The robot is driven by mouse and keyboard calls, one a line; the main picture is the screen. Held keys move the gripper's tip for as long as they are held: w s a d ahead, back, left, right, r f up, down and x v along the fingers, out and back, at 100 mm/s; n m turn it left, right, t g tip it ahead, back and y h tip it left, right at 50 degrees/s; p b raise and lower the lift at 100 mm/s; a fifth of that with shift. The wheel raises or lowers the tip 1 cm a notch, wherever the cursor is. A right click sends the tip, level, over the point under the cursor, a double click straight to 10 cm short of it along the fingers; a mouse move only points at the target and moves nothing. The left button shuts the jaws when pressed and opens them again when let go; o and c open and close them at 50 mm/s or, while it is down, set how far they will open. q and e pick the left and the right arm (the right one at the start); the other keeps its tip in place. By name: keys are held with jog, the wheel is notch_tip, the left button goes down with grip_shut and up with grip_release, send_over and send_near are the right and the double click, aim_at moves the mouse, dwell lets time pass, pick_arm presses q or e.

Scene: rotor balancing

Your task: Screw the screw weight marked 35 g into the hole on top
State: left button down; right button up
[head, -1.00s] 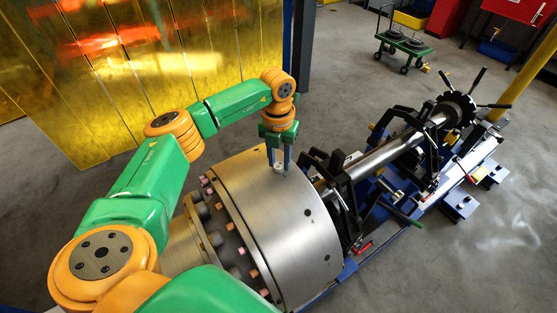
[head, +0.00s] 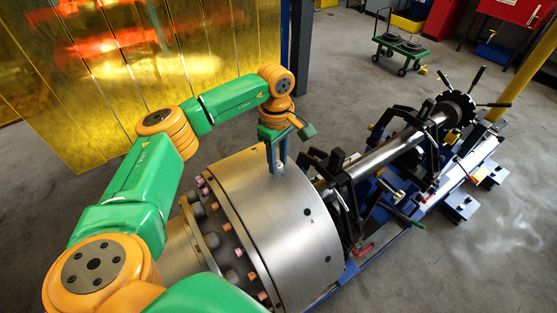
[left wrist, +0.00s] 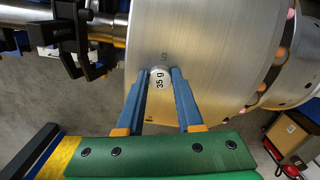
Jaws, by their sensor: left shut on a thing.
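The screw weight marked 35 g (left wrist: 159,79) is a small pale disc between the fingertips of my left gripper (left wrist: 159,80) in the left wrist view. My left gripper also shows in the head view (head: 276,170), pointing down at the top of the big metal rotor drum (head: 285,215). It is shut on the weight, which sits at the drum's surface; the fingers hide the hole, so I cannot tell how deep the weight is. Another dark hole (head: 307,212) shows lower on the drum. My right gripper is not in view.
The rotor's shaft (head: 385,155) runs to the upper right through black clamps on a blue stand. Several pinkish plugs (head: 262,296) line the drum's near rim. A yellow screen (head: 150,70) stands behind my arm. A green cart (head: 402,48) stands far back on open floor.

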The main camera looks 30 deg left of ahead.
pick_arm(q)
jog(key=m, duration=0.5)
jog(key=shift+s+f+m, duration=0.1)
jog(key=shift+m, duration=0.3)
jog(key=shift+c, duration=2.4)
grip_release()
jog(key=shift+m, duration=0.3)
jog(key=shift+c, duration=0.8)
notch_tip(320, 180, up, 6)
jog(key=p, duration=0.5)
jog(key=shift+a+r, duration=0.1)
jog(key=shift+r, duration=0.15)
jog(key=shift+f, duration=0.15)
